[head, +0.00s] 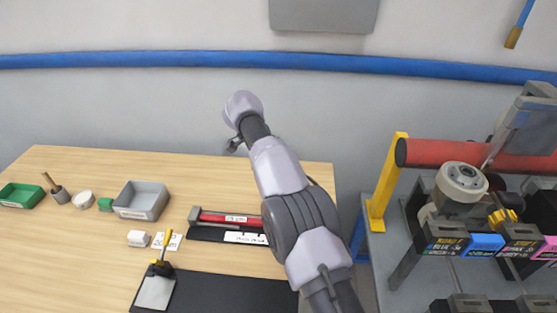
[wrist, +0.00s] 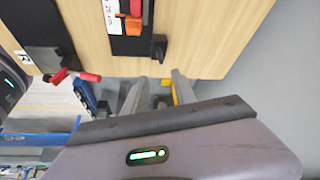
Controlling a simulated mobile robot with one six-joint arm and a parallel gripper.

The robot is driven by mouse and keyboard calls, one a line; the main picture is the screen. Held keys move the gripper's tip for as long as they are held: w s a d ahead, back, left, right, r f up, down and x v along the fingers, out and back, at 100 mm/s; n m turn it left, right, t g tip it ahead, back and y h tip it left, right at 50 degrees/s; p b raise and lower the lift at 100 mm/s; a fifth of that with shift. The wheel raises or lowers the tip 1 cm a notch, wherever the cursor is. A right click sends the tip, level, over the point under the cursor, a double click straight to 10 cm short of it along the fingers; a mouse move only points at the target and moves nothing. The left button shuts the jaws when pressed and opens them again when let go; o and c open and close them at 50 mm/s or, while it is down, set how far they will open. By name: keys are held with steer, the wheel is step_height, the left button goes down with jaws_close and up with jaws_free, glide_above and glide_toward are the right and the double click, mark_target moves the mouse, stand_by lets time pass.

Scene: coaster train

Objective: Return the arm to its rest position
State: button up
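My arm rises from the bottom of the head view, bent, with its rounded grey-violet end above the right part of the wooden table (head: 75,235). My gripper is hard to make out in the head view. In the wrist view, the two grey fingers of my gripper (wrist: 158,85) stand apart with nothing between them, so it looks open and empty. The table's edge and the floor show beyond them. The table also fills the top of the wrist view (wrist: 205,35). No held object shows.
On the table are a green tray (head: 22,196), a grey bin (head: 142,200), a red-and-grey tool (head: 228,218) and a dark mat (head: 235,293). A rig with a red tube (head: 440,154) and yellow post (head: 386,180) stands right of my arm. A blue pipe (head: 180,60) crosses the wall.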

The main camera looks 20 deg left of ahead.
steer(key=shift+p+v, duration=0.75)
steer(key=shift+v, duration=0.75)
